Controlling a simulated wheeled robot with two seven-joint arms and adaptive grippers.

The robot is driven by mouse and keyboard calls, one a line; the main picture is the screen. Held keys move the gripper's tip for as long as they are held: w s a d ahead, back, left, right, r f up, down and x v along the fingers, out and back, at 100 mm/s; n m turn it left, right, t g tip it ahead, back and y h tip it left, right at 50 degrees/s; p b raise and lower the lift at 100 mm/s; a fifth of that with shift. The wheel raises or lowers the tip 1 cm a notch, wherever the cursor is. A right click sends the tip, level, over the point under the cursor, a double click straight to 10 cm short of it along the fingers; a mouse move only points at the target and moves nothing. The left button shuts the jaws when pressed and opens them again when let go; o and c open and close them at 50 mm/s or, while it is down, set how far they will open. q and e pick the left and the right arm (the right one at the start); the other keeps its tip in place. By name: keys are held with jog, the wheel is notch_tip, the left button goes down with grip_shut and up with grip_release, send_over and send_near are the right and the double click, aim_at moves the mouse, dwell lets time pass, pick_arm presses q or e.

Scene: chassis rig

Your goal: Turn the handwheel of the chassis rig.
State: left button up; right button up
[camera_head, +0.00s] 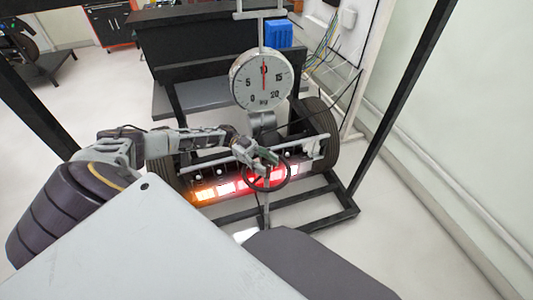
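The handwheel (288,181) is a thin dark ring in front of the chassis rig (318,216), above a bar of orange and red lights. My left arm reaches in from the left. My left gripper (269,160) is at the upper part of the handwheel's rim. It overlaps the rim in this view, and I cannot tell whether its fingers are closed on it. My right gripper is not in view.
A round dial scale (262,80) hangs above the rig. Black wheels stand at both sides, the right one (322,135) clearest. A blue box (279,34) sits behind. Slanted black posts flank the rig. The floor at right is clear.

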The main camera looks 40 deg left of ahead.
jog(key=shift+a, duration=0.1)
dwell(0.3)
pick_arm(q)
jog(key=shift+w+a, duration=0.15)
jog(key=shift+a, duration=1.85)
jog(key=shift+w+a, duration=0.15)
jog(key=shift+a, duration=1.8)
jog(key=shift+w+a, duration=0.15)
jog(key=shift+a, duration=1.85)
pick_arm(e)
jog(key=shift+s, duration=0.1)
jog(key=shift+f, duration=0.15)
pick_arm(q)
notch_tip(320, 180, up, 10)
jog(key=p, duration=1)
jog(key=shift+f, duration=0.1)
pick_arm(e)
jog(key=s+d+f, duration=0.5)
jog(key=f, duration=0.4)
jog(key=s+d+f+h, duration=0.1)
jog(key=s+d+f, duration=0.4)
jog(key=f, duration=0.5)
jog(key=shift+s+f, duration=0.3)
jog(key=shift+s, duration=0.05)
